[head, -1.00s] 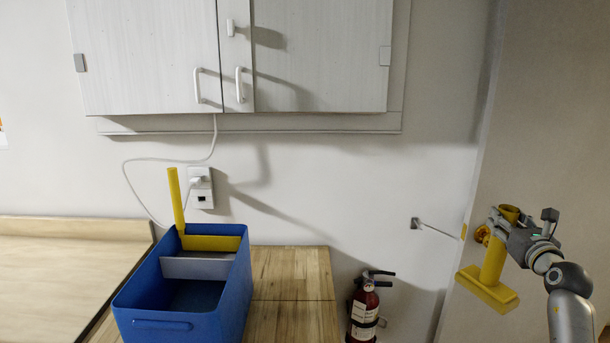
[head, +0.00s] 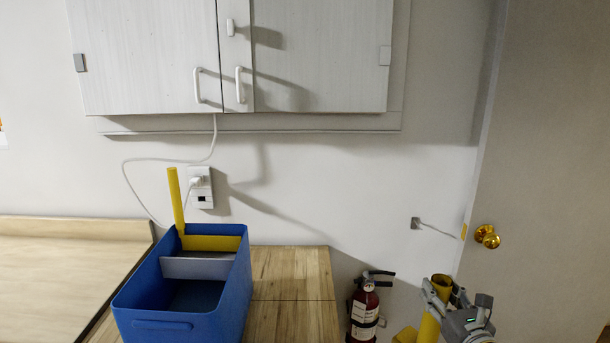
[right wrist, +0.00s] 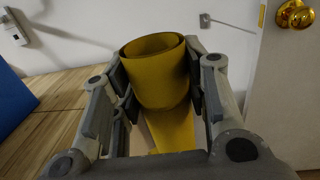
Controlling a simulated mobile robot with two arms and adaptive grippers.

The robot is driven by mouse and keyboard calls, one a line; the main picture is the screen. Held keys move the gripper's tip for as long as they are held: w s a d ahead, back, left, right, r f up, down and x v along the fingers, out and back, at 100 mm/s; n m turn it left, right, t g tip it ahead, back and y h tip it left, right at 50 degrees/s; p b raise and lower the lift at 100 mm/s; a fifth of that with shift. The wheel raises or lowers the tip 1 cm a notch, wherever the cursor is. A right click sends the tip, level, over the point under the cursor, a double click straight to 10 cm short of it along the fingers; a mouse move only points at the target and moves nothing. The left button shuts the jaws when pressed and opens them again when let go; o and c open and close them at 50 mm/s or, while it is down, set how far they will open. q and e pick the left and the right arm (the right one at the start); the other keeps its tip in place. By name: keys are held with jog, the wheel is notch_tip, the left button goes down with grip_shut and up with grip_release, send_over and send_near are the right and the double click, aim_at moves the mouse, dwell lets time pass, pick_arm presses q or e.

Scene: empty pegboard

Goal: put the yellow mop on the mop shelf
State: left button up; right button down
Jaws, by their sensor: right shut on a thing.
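A yellow mop, with a thick hollow round handle (head: 428,327) and a block-like head (head: 405,335), is at the lower right of the head view. My right gripper (head: 438,298) is shut on its handle near the top. The right wrist view shows the handle's open round end (right wrist: 155,75) between the two fingers (right wrist: 154,85). The lower part of the mop is cut off or hidden in both views. I cannot make out which thing is the mop shelf. My left gripper is not in view.
A blue crate (head: 165,326) holding another yellow upright piece (head: 176,200) stands on a wooden top (head: 291,285). A fire extinguisher (head: 363,312) is left of the mop. A door with a brass knob (head: 487,236) is at right. White cabinets (head: 310,60) hang above.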

jog(key=s+a+f+y, duration=0.1)
jog(key=s+a+f, duration=0.2)
jog(key=s+a, duration=0.3)
jog(key=s+a+f, duration=0.3)
jog(key=s+a, duration=0.2)
jog(key=s, duration=0.3)
jog(key=s+r+m+h, duration=0.1)
jog(key=s+r+h, duration=0.1)
jog(key=s, duration=1.1)
jog(key=shift+s+r+h, duration=0.3)
jog(key=shift+r+h, duration=0.1)
jog(key=shift+r, duration=0.4)
jog(key=shift+a, duration=0.15)
